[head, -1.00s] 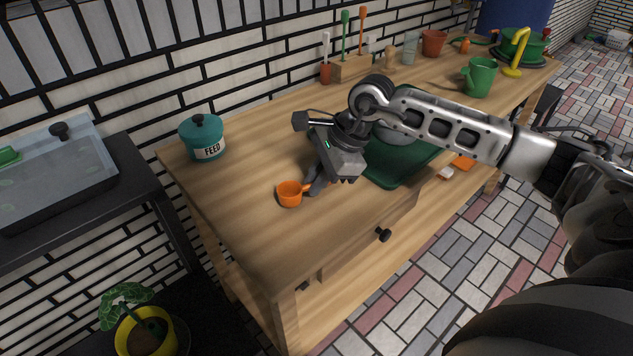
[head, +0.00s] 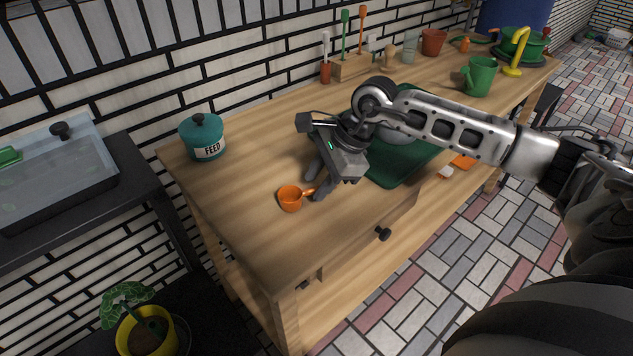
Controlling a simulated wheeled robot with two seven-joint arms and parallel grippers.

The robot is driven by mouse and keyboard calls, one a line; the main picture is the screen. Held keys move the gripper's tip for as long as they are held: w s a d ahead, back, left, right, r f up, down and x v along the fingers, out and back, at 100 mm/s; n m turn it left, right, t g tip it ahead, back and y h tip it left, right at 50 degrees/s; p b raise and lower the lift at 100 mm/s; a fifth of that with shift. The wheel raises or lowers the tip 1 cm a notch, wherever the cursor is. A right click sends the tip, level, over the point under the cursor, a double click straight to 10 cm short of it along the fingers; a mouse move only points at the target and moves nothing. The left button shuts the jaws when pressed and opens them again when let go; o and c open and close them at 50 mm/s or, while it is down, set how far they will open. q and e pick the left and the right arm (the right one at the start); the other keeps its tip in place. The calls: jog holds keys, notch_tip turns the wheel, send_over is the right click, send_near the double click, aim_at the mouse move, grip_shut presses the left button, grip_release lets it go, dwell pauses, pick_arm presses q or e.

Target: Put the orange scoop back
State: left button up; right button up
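The orange scoop (head: 290,199) rests on the wooden bench near its front left part, with its handle pointing right toward my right gripper. My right gripper (head: 318,181) is just right of the scoop's cup, low over the bench. Its two fingers are spread apart, with the end of the scoop's handle near or between them; whether they touch it I cannot tell. A teal canister marked FEED (head: 203,138) stands with its lid on at the back left of the bench. My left gripper is not in view.
A dark green mat (head: 397,172) lies right of the gripper, partly hidden by my arm. A tool block (head: 352,68), terracotta pot (head: 433,42) and green watering can (head: 479,78) stand farther along. The bench between scoop and canister is clear.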

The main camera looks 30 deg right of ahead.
jog(key=v, duration=1.1)
jog(key=shift+f, duration=0.1)
